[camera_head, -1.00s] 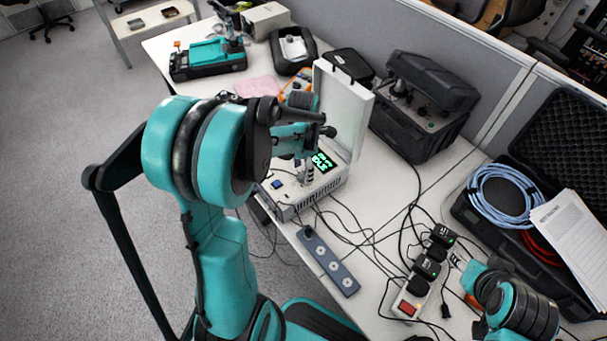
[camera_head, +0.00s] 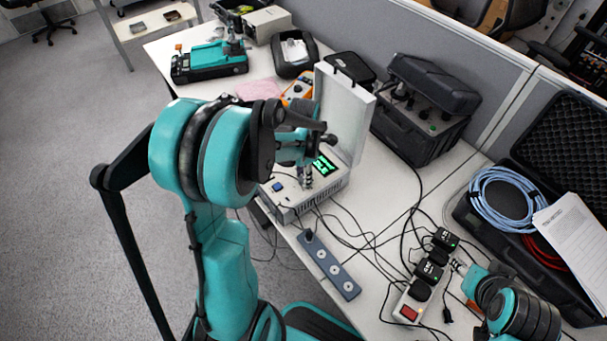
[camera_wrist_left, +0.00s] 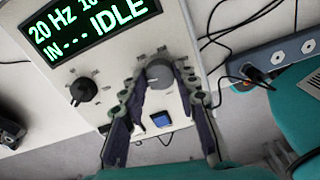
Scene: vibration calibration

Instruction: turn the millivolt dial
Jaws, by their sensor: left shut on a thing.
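The calibrator (camera_head: 306,200) is a light grey box with its lid up on the table. Its panel carries a green-lit display (camera_wrist_left: 92,22) reading "20 Hz" and "IDLE", a black knob (camera_wrist_left: 83,92), a grey dial (camera_wrist_left: 158,74) and a blue switch (camera_wrist_left: 160,119). No label shows which knob is the millivolt one. My left gripper (camera_head: 306,181) is over the panel. In the left wrist view its fingers (camera_wrist_left: 158,82) are shut on the grey dial, one on each side. My right gripper (camera_head: 459,267) is by the black adapters; its opening is too small to judge.
A blue-grey power strip (camera_head: 329,263) and loose black cables lie in front of the calibrator. Black adapters (camera_head: 430,269) sit on a white strip to the right. A black case (camera_head: 425,105) stands behind, and an open case with blue cable (camera_head: 503,195) is at the right.

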